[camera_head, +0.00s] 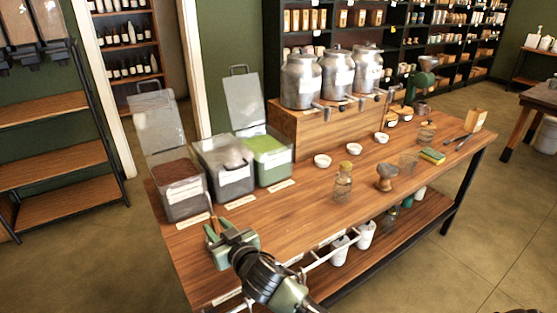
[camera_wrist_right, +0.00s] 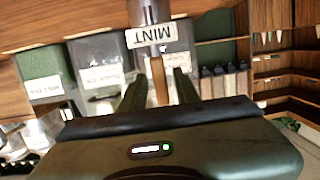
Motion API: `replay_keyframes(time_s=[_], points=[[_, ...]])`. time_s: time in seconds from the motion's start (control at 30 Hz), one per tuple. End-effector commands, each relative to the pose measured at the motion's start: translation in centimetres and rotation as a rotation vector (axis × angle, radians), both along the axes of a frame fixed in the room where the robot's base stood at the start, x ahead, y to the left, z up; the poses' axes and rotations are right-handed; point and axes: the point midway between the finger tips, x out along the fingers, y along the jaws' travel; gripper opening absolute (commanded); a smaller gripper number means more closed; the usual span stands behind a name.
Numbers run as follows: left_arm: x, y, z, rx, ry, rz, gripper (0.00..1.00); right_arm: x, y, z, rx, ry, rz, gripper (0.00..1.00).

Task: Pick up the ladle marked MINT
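The ladle marked MINT shows in the right wrist view, with a grey metal part (camera_wrist_right: 150,12), a white MINT label (camera_wrist_right: 150,36) and a brown wooden handle (camera_wrist_right: 158,82). My right gripper (camera_wrist_right: 159,88) is open, with its green fingers on either side of the handle and small gaps seeming to show. In the head view my right gripper (camera_head: 220,232) is at the table's front left edge, beside a thin brown piece (camera_head: 211,222) that looks like the handle. The ladle's grey part cannot be made out there. My left gripper is not in view.
Open-lidded bins stand close behind my right gripper: one with brown contents (camera_head: 182,191), a grey one (camera_head: 232,180) and one with green contents (camera_head: 268,158). Metal canisters (camera_head: 301,82) stand on a wooden riser. White bowls (camera_head: 322,161) and a glass bottle (camera_head: 343,186) are farther right on the table (camera_head: 300,205).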

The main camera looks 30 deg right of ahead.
Motion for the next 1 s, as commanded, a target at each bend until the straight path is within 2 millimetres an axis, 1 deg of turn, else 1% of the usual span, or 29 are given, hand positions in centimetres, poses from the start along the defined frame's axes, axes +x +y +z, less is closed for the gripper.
replay_keyframes(time_s=[0.03,0.07,0.1,0.13,0.17,0.33,0.47,1.0], points=[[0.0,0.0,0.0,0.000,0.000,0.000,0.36,0.0,0.0,0.0,0.000,0.000,0.000,0.31],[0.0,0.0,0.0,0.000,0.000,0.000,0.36,0.0,0.0,0.0,0.000,0.000,0.000,0.25],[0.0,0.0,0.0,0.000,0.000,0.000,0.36,0.0,0.0,0.0,0.000,0.000,0.000,0.14],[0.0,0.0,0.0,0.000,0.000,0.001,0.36,0.0,0.0,0.0,0.000,0.000,0.000,0.06],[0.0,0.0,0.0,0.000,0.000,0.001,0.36,0.0,0.0,0.0,0.000,0.000,0.000,0.00],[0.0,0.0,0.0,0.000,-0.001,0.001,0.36,0.0,0.0,0.1,0.000,-0.001,0.000,0.00],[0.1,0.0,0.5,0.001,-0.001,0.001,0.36,0.0,0.0,0.6,0.000,-0.001,0.000,0.00],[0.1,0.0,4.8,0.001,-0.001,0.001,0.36,0.0,0.0,4.9,0.002,-0.001,0.001,0.00]])
